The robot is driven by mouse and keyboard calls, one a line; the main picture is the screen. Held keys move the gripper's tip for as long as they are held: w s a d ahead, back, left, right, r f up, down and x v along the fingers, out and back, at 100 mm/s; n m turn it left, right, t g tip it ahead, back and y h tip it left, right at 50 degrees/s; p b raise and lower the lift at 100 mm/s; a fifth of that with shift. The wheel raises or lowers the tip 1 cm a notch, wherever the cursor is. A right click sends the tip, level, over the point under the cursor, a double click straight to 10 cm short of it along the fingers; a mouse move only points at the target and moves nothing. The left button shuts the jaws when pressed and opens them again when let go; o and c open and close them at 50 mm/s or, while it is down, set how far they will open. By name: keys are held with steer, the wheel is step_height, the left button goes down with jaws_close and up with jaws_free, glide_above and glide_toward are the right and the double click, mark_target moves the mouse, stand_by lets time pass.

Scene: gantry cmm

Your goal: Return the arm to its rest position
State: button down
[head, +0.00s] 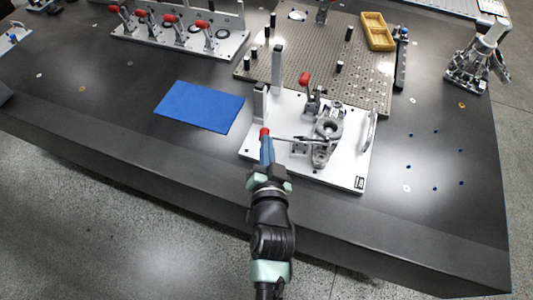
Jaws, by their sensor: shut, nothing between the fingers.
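My arm reaches up from the bottom middle of the head view over the table's front edge. My gripper (266,148) is at the front left of a white fixture plate (340,178), with its narrow blue fingers together. Its tips overlap or lie close to a red clamp handle (264,131); I cannot tell whether they touch. A clamp rod runs from there to the right, toward a grey metal part (328,130) on the plate. Nothing shows held in the fingers, and they partly hide the plate's left edge.
A second red handle (304,79) and grey posts (277,70) stand at the plate's back. A blue mat (200,106) lies left. Behind are a perforated plate (310,50), a yellow tray (378,31) and a clamp row (180,42). The dark table (90,105) is clear at left.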

steer(key=shift+v, duration=1.95)
steer(key=shift+a+r, duration=0.1)
steer(key=shift+a, duration=0.05)
